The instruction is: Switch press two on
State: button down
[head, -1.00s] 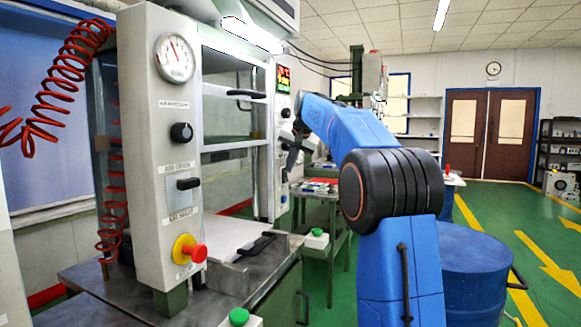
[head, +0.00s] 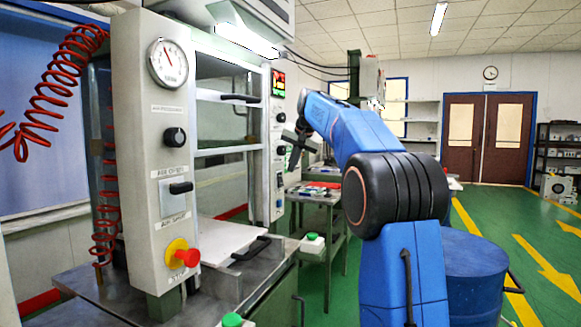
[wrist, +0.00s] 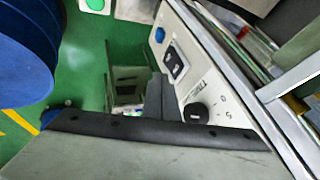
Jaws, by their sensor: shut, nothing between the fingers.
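The press (head: 135,110) stands on the left in the head view. Its right column (head: 279,205) carries a lit display and several small controls. My gripper (head: 294,163) is shut and empty, close to that column's front. In the wrist view, the dark fingers (wrist: 160,98) show beside the white control panel (wrist: 225,80). The panel bears a black rocker switch (wrist: 174,62), a blue button (wrist: 159,34) and a black rotary knob (wrist: 196,113). The fingers appear near the knob and switch; I cannot tell if they touch. The switch's position is too small to read.
A blue drum (head: 475,275) stands right of my arm. A side table (head: 322,197) stands behind my gripper. The green floor at right is open.

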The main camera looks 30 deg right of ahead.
jog(key=v, duration=1)
jog(key=shift+w+a+r, duration=0.25)
jog(key=shift+w+r, duration=0.05)
jog(key=shift+r, duration=0.15)
jog(key=shift+a, duration=0.1)
jog(key=s+a+f+n+g, duration=0.1)
jog(key=s+a+f+n, duration=0.1)
jog(key=s+a+f, duration=0.7)
jog(key=s+a+f+n, duration=0.2)
jog(key=s+a+f, duration=0.3)
jog(key=s, duration=0.7)
jog(key=s+a+f+n, duration=0.2)
jog(key=s+f, duration=1)
jog(key=f, duration=0.3)
jog(key=s+a+f+n+g, duration=0.1)
jog(key=s+a+f+n, duration=0.1)
jog(key=s+f, duration=1.1)
notch_tip(320, 180, down, 3)
jog(key=shift+s+a+r+n+g, duration=0.2)
jog(key=shift+a+n+g, duration=0.15)
jog(key=shift+a, duration=0.25)
